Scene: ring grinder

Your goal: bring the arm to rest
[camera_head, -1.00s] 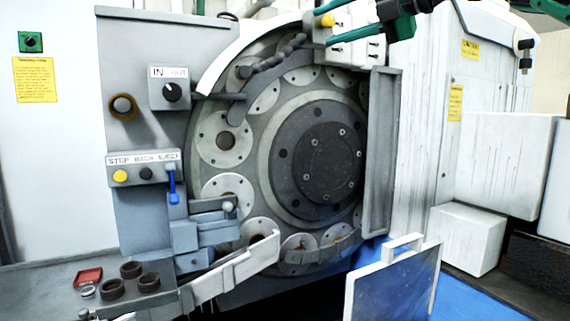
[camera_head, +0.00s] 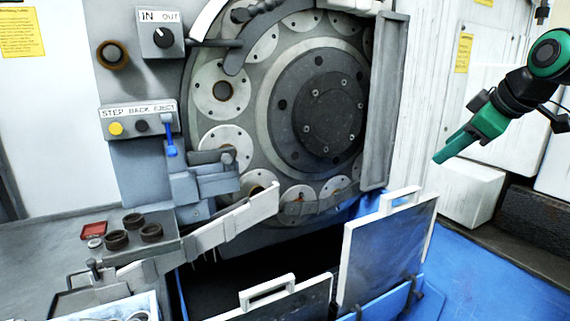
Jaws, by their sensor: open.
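My gripper (camera_head: 455,146) is at the right of the head view, with green fingers pointing down and to the left. It is open and nothing shows between its fingers. It hangs in front of white blocks, to the right of the ring grinder (camera_head: 322,108) and clear of it. The black wrist of my arm runs up to the right edge of the picture.
A second panel (camera_head: 272,304) is further left. Dark rings (camera_head: 133,231) lie on the grey ledge at the left. White blocks (camera_head: 468,195) stand at the right.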

